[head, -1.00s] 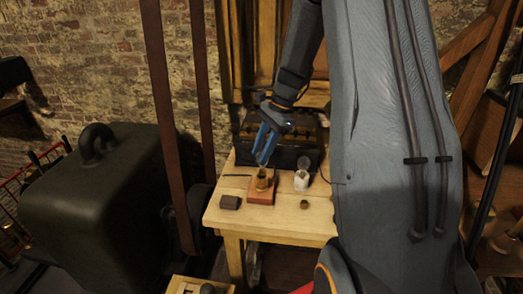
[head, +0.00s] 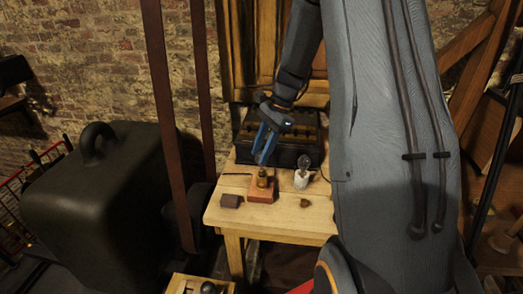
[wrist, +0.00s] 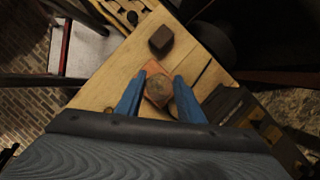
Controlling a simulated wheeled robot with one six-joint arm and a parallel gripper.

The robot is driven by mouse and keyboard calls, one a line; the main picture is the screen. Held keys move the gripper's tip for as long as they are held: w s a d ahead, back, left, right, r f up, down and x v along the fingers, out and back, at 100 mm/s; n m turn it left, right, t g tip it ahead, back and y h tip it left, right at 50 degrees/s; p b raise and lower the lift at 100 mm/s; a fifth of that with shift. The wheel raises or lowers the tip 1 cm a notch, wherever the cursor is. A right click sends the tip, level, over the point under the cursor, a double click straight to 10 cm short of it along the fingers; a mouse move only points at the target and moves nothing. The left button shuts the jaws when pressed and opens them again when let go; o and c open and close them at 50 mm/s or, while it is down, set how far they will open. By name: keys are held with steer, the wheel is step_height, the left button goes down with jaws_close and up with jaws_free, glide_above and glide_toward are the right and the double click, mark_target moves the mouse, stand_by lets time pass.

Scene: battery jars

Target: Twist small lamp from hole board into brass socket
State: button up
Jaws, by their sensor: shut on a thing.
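The brass socket (head: 262,181) stands upright on a reddish wooden block (head: 261,194) on the small table. My gripper (head: 263,161) points down right over it, with its blue fingers shut on the small lamp. In the wrist view the lamp's round glass (wrist: 159,88) sits between the fingertips of my gripper (wrist: 159,80), in line with the reddish block (wrist: 152,70). The lamp's base and the socket mouth are hidden there, so I cannot tell how deep the lamp sits.
A white holder (head: 301,180) with a clear glass bulb stands right of the socket. A small brass-brown piece (head: 305,203) and a dark brown block (head: 229,201) lie on the table (head: 275,222). A dark box (head: 285,151) stands behind. The table's front is mostly clear.

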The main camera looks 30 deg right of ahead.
steer(key=shift+f, duration=1)
stand_by(1.1)
steer(key=m+t+p, duration=0.1)
steer(key=m+p, duration=0.1)
steer(key=m, duration=0.1)
steer(key=shift+s+m, duration=0.1)
steer(key=shift+m, duration=0.2)
steer(key=shift+m+t+h+p, duration=0.3)
steer(key=shift+m+t+p, duration=0.3)
steer(key=shift+m, duration=0.9)
steer(key=shift+m+t+p, duration=0.3)
steer(key=shift+m+p, duration=0.05)
steer(key=shift+m, duration=0.65)
steer(key=m+t+h, duration=0.1)
steer(key=m, duration=0.3)
steer(key=shift+h, duration=0.4)
